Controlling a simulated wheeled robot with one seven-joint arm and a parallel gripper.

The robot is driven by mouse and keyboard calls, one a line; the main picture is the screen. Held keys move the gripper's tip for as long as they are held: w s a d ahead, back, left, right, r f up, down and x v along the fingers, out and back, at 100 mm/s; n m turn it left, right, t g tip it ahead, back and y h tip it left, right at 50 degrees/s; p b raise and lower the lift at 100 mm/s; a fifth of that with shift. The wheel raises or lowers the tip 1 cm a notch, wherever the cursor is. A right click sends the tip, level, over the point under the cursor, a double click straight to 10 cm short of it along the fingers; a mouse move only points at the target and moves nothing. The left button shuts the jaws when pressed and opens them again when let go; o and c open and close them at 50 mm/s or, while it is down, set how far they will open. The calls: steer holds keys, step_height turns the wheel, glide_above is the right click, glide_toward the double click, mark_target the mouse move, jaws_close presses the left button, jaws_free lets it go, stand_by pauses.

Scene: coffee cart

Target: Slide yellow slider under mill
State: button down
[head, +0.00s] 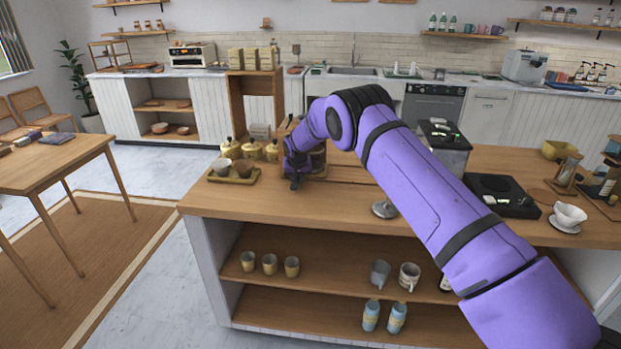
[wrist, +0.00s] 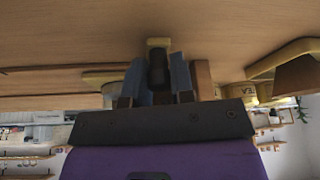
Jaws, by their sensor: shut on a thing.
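My gripper (head: 295,183) points down at the countertop near the back left of the wooden cart, right of the tray with cups. In the wrist view my gripper (wrist: 159,85) has its two grey fingers closed around a dark brown piece. A small yellow end, which looks like the yellow slider (wrist: 158,43), shows just beyond the fingertips against the wood. In the head view my arm and gripper hide the slider. The mill cannot be made out clearly; my arm covers part of the counter behind the gripper.
A tray (head: 212,177) with cups stands left of my gripper, with several yellow canisters (head: 252,151) behind it. A round metal piece (head: 384,209) lies on the counter to the right. A black scale-like device (head: 515,205) is farther right.

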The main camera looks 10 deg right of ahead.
steer(key=shift+w+a, duration=0.15)
steer(key=shift+a, duration=0.45)
steer(key=shift+w+a, duration=0.15)
steer(key=shift+a, duration=0.4)
steer(key=c, duration=1)
jaws_free()
steer(key=shift+a, duration=0.15)
steer(key=shift+r, duration=0.3)
steer(key=v, duration=1)
steer(key=shift+s+r, duration=0.1)
